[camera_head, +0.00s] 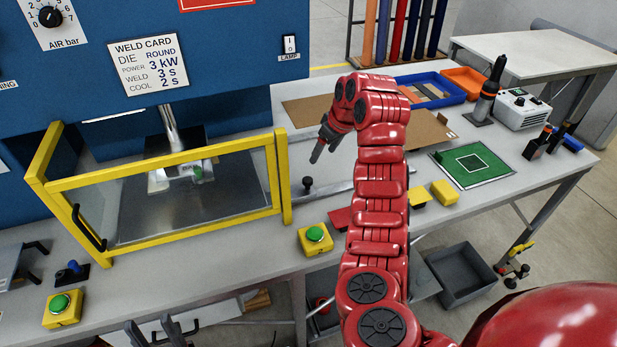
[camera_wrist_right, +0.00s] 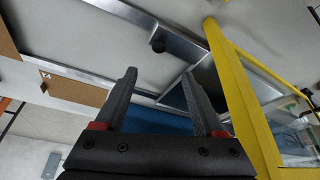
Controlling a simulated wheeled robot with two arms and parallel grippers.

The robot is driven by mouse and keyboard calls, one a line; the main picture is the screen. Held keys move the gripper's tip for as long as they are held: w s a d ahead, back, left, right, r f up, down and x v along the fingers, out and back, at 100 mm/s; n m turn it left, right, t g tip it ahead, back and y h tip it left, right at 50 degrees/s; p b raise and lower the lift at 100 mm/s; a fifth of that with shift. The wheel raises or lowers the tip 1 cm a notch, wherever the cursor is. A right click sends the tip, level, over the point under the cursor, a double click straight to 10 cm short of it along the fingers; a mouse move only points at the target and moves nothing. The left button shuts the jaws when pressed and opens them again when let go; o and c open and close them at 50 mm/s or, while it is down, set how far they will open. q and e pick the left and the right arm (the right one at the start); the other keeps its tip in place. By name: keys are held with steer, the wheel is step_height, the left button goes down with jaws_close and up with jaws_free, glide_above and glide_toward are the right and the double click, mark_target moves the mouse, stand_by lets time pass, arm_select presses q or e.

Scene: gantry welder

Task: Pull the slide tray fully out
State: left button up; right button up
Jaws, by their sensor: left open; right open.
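The slide tray (camera_head: 228,190) is a grey metal plate inside the blue machine, behind the yellow-framed clear guard. A dark knob (camera_head: 307,183) stands just right of the guard, between two metal rails. The knob also shows in the right wrist view (camera_wrist_right: 158,45), beyond my fingertips, with a metal tray edge near it. My right gripper (camera_head: 316,153) is open and empty, above and slightly right of the knob, apart from it. Its two fingers show in the right wrist view (camera_wrist_right: 160,75). My left gripper (camera_head: 158,334) is open at the bottom edge, partly cut off, in front of the table.
The yellow guard (camera_head: 278,178) stands close left of the knob. Green-topped yellow buttons (camera_head: 316,239) sit on the front edge. Cardboard (camera_head: 430,128), a blue bin (camera_head: 432,90) and a green mat (camera_head: 472,163) lie to the right. My right arm hides part of the table.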

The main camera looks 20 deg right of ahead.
mark_target(308, 179)
steer(key=x, duration=1.4)
steer(key=shift+w+r+b, duration=0.1)
steer(key=shift+w+b, duration=0.05)
steer(key=shift+b, duration=0.15)
steer(key=shift+x, duration=1)
steer(key=shift+c, duration=0.2)
jaws_close()
